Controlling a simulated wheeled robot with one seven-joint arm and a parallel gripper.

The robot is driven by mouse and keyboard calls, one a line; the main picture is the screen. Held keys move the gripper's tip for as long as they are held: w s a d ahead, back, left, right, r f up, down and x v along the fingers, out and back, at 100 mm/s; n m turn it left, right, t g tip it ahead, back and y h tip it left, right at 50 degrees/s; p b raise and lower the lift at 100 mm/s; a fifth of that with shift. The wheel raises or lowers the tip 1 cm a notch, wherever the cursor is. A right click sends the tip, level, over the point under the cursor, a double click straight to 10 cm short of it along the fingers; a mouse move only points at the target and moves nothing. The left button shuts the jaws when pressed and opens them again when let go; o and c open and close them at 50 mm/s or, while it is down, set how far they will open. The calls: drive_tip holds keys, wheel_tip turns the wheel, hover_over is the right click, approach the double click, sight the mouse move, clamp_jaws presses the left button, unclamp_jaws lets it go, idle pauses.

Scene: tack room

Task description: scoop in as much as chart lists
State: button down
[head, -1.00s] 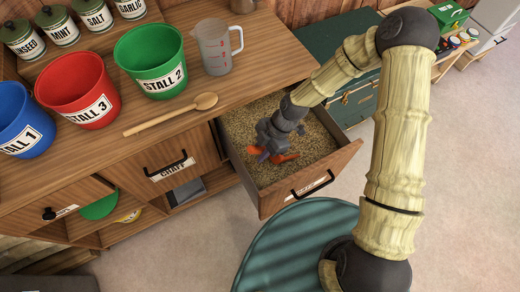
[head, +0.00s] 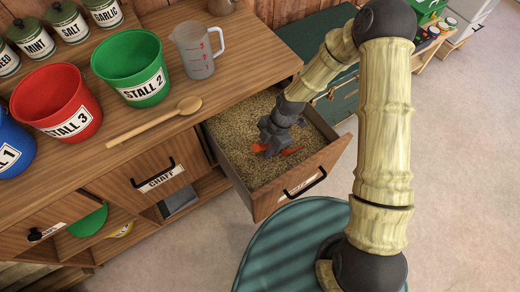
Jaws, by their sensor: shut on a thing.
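My gripper (head: 276,143) is down in the open drawer (head: 313,176), shut on an orange scoop (head: 290,151). The scoop is at the surface of the tan grain (head: 245,118), partly hidden by my gripper, so I cannot tell how full it is. On the counter stand a green bucket labelled STALL 2 (head: 133,70), a red bucket labelled STALL 3 (head: 64,106) and a blue bucket (head: 14,148) whose label is cut off at the left edge. The buckets' insides look empty where visible. No chart shows in view.
Several lidded tins (head: 68,20) stand behind. A closed CHAFF drawer (head: 153,178) is left of the open one. A dark green chest (head: 335,95) stands behind it.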

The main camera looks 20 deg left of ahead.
drive_tip(key=shift+s+a+r+t+h, duration=0.1)
drive_tip(key=shift+r+t+h, duration=0.25)
drive_tip(key=shift+r, duration=0.25)
drive_tip(key=shift+s+a+r+t+h, duration=0.1)
drive_tip(key=shift+r+t+h, duration=0.15)
drive_tip(key=shift+r+t, duration=0.3)
wheel_tip(320, 180, up, 2)
drive_tip(key=shift+s+r+p, duration=0.1)
drive_tip(key=shift+r+p, duration=0.05)
drive_tip(key=shift+p, duration=0.65)
wheel_tip(320, 180, up, 12)
drive_tip(key=s+a+t+h+p, duration=0.1)
drive_tip(key=p, duration=0.5)
drive_tip(key=shift+s+a+t+h, duration=0.35)
drive_tip(key=shift+s+t+h, duration=0.05)
